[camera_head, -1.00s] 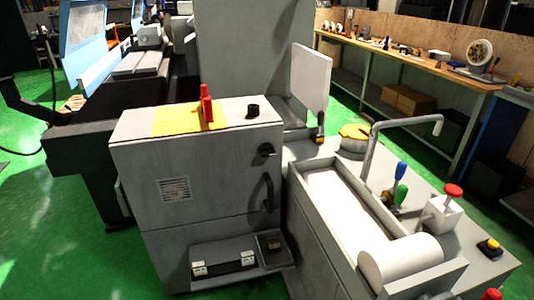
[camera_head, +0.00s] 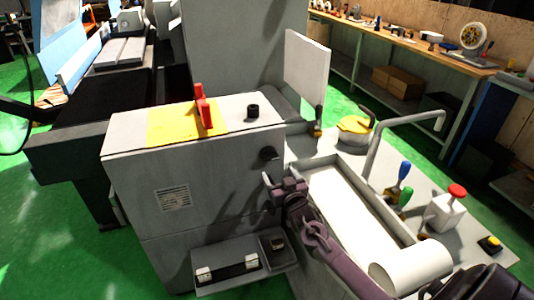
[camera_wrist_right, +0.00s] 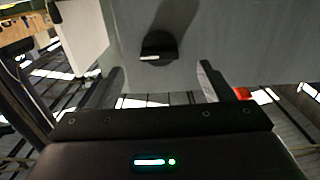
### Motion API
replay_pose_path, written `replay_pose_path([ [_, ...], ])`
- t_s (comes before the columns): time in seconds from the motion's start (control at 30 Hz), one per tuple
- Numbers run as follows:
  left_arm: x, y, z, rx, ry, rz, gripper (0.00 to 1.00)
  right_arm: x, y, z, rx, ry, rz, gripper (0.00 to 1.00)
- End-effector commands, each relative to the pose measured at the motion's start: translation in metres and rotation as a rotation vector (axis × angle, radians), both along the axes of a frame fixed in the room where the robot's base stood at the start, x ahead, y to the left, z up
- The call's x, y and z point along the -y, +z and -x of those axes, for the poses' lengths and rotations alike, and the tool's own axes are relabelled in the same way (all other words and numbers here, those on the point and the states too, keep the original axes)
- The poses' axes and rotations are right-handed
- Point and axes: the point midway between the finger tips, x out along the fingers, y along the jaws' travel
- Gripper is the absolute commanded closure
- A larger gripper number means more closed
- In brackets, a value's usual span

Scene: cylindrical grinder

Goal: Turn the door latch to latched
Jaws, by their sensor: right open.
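The door latch appears to be the small black knob (camera_head: 268,153) on the upper right of the grey cabinet's front (camera_head: 215,170). It also shows in the right wrist view (camera_wrist_right: 158,47), with a light strip along one edge. My right gripper (camera_head: 284,188) is just below and to the right of the knob, apart from it. In the right wrist view its two fingers (camera_wrist_right: 161,78) are spread wide, with nothing between the tips and the knob beyond them. The door handle below the knob is hidden behind my right gripper and arm. My left gripper is not in view.
A red lever (camera_head: 203,107) on a yellow plate (camera_head: 165,124) and a black knob (camera_head: 252,111) stand on the cabinet top. A shelf (camera_head: 210,288) juts out below. To the right are a trough, a bent pipe (camera_head: 372,150) and several coloured controls.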

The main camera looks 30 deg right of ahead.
Motion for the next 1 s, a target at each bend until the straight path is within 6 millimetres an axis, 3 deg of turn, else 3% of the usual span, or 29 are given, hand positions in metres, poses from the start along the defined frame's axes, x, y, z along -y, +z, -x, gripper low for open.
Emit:
replay_pose_path([
  [0.1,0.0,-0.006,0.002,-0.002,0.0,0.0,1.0,0.003,0.008,-0.007,0.022,-0.001,-0.001,0.26],
  [0.6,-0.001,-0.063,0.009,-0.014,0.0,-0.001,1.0,0.018,0.005,-0.069,0.019,-0.001,0.001,0.26],
  [1.0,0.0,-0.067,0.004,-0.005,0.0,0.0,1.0,0.02,0.009,-0.078,0.017,-0.001,0.0,0.26],
])
